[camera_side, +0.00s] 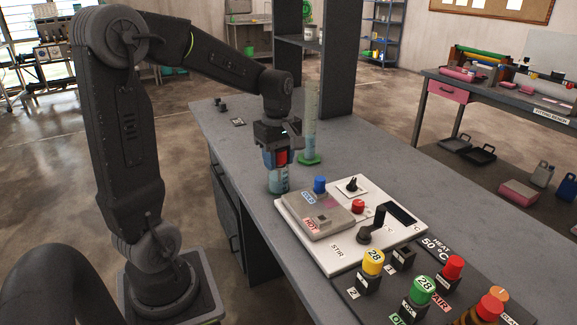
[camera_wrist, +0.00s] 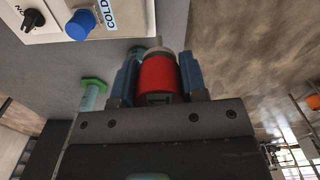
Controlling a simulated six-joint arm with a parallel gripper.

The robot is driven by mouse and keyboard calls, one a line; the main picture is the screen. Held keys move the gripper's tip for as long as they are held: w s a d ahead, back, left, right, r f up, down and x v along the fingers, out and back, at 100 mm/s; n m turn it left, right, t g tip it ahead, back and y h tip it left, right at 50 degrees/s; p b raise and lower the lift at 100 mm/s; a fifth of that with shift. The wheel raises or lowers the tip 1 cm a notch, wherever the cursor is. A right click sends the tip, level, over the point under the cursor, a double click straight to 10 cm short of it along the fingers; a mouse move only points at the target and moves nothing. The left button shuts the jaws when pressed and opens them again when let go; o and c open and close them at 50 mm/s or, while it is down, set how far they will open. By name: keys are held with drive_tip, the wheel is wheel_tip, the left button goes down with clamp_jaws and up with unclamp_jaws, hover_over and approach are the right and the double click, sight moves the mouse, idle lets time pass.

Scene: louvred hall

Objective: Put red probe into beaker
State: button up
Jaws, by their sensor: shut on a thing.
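My gripper (camera_side: 281,158) is shut on the red probe (camera_side: 281,156), whose red body shows between the two blue fingers. In the wrist view my gripper (camera_wrist: 158,68) also holds the red probe (camera_wrist: 157,75) between its fingers. The beaker (camera_side: 279,182), clear with bluish liquid, stands on the grey bench directly below my gripper in the side view. The fingers hide its rim, and I cannot tell whether the probe's lower end is inside it.
A tall measuring cylinder (camera_side: 311,120) on a green base stands close behind my gripper. Yellow, green and red knobs stand nearer the front.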

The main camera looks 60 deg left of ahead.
drive_tip(key=shift+a+r, duration=0.1)
drive_tip(key=w+a+r, duration=0.3)
drive_tip(key=w+a, duration=0.2)
drive_tip(key=a, duration=0.6)
drive_tip(key=shift+w+f, duration=0.15)
drive_tip(key=shift+f, duration=1.25)
drive_tip(key=shift+w+f, duration=0.1)
drive_tip(key=shift+f, duration=1.3)
drive_tip(key=o, duration=1)
drive_tip(key=shift+d, duration=0.1)
wheel_tip(320, 180, up, 14)
drive_tip(key=shift+f, duration=0.1)
